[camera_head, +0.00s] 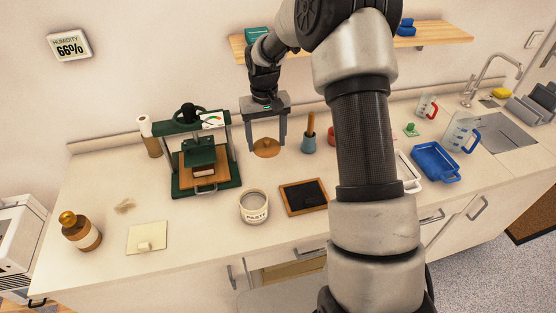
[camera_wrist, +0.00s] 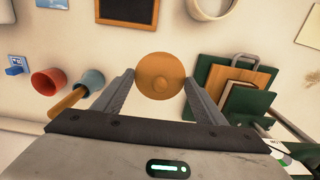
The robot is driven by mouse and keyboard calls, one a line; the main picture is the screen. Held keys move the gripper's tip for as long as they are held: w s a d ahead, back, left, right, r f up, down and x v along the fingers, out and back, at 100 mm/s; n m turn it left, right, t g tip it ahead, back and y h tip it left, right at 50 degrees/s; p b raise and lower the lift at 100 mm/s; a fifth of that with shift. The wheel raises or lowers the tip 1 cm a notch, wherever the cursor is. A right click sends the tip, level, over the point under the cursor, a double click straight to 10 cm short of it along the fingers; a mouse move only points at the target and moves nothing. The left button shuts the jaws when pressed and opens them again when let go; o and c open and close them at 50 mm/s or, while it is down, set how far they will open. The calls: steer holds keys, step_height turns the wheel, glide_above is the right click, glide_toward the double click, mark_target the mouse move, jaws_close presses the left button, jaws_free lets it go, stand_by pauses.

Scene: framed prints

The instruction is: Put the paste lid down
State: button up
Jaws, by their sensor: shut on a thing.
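My gripper (camera_head: 267,144) is shut on the paste lid (camera_head: 266,148), a round tan wooden disc with a small knob. In the wrist view the lid (camera_wrist: 160,76) sits between the two fingertips of my gripper (camera_wrist: 160,83). In the head view the lid appears behind the paste jar; I cannot tell its exact height above the counter. The paste jar (camera_head: 254,207), white and labelled PASTE, stands open on the counter in front of the lid. Part of its rim shows in the wrist view (camera_wrist: 208,12).
A green press (camera_head: 203,170) stands left of the lid. A dark framed slate (camera_head: 304,197) lies right of the jar. A blue cup (camera_head: 308,144) with a wooden handle and a red cup (camera_head: 332,137) stand right of my gripper. Bare counter (camera_head: 200,225) shows left of the jar.

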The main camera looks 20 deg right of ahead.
steer(key=shift+w+d+f, duration=0.4)
steer(key=shift+w+f, duration=0.3)
steer(key=shift+f, duration=0.05)
glide_above(269, 169)
step_height(269, 169, down, 6)
steer(key=shift+s+r+p, duration=0.1)
steer(key=shift+r+p, duration=0.1)
steer(key=shift+p, duration=0.15)
steer(key=shift+f, duration=2.1)
steer(key=shift+f, duration=0.25)
steer(key=o, duration=1)
steer(key=shift+r, duration=0.1)
steer(key=shift+o, duration=0.2)
